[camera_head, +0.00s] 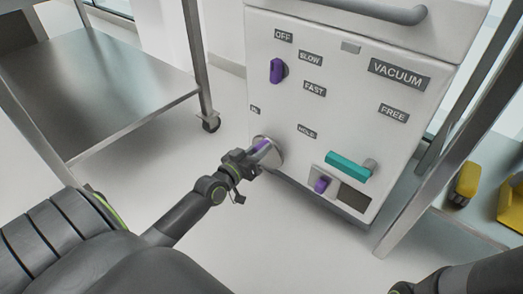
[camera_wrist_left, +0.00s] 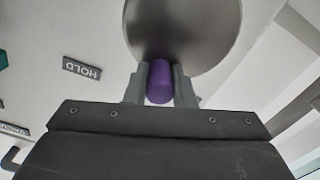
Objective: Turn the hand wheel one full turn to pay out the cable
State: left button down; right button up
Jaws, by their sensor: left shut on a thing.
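The hand wheel is a round silver disc (camera_head: 277,158) low on the left of the white machine's front panel. It also shows in the left wrist view (camera_wrist_left: 185,28), at the top of the picture. A purple handle (camera_head: 262,146) sticks out from the disc. My left gripper (camera_head: 256,159) is shut on this purple handle (camera_wrist_left: 160,84), with one finger on each side of it. The gripper hides part of the disc in the head view. No cable can be made out. Part of my right arm shows at the lower right, but its gripper does not.
The machine (camera_head: 340,110) also carries a purple knob (camera_head: 277,70), a teal lever (camera_head: 347,166) and a small purple switch (camera_head: 321,185). A metal table (camera_head: 110,85) stands at the left. Yellow items (camera_head: 467,180) lie on a surface at the right. The floor before the machine is clear.

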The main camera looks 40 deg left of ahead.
pick_arm(q)
jog(key=shift+a+n, duration=0.2)
jog(key=shift+n, duration=0.2)
jog(key=c, duration=1.2)
grip_release()
jog(key=s+a, duration=0.1)
jog(key=s, duration=1.6)
jog(key=shift+s+a+b, duration=0.15)
jog(key=shift+s+b, duration=0.05)
jog(key=shift+b, duration=0.1)
